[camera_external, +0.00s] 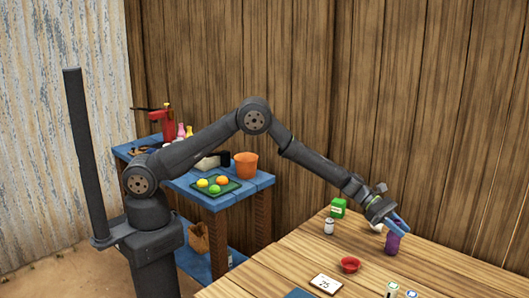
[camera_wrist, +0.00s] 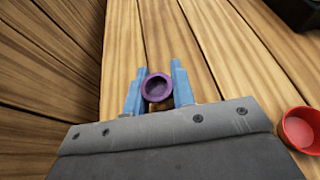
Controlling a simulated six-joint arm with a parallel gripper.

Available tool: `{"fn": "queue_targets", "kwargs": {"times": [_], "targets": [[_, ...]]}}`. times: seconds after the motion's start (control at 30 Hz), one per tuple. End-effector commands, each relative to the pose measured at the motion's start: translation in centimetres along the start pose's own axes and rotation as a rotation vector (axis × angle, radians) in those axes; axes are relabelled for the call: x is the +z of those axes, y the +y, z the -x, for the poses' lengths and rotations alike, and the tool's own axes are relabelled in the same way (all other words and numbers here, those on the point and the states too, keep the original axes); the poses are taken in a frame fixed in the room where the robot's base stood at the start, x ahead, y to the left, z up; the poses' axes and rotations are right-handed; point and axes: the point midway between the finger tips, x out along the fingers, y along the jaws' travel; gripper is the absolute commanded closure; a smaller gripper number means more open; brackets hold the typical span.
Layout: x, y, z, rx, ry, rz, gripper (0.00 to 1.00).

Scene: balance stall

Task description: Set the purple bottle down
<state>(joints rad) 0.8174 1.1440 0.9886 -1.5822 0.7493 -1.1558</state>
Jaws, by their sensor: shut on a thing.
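The purple bottle (camera_external: 392,243) is upright at the end of my arm, over the right part of the wooden table (camera_external: 300,262). My gripper (camera_external: 396,226) is shut on it, with a blue finger on either side. In the wrist view the round purple top of the bottle (camera_wrist: 157,88) sits between the two blue fingers. I cannot tell whether the bottle's base touches the table.
A red bowl (camera_external: 350,265) stands left of and nearer than the bottle. It also shows in the wrist view (camera_wrist: 300,130). A white jar (camera_external: 329,226) and a green box (camera_external: 338,208) stand further left. A white card (camera_external: 325,283) and small containers lie at the front.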

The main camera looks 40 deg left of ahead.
Motion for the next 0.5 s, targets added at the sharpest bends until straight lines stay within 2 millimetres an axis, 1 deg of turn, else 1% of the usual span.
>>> {"fn": "queue_targets", "kwargs": {"times": [0.13, 0.27, 0.3, 0.4, 0.5], "targets": [[0.14, 0.02, 0.03, 0.0, -0.001, -0.001, 1.0], [-0.19, 0.01, -0.1, 0.0, -0.001, 0.0, 1.0], [-0.26, 0.0, -0.12, 0.0, 0.0, 0.0, 0.73], [-0.24, -0.01, -0.11, 0.0, 0.0, 0.0, 0.55], [-0.23, -0.01, -0.11, 0.0, 0.0, 0.0, 0.55]]}}
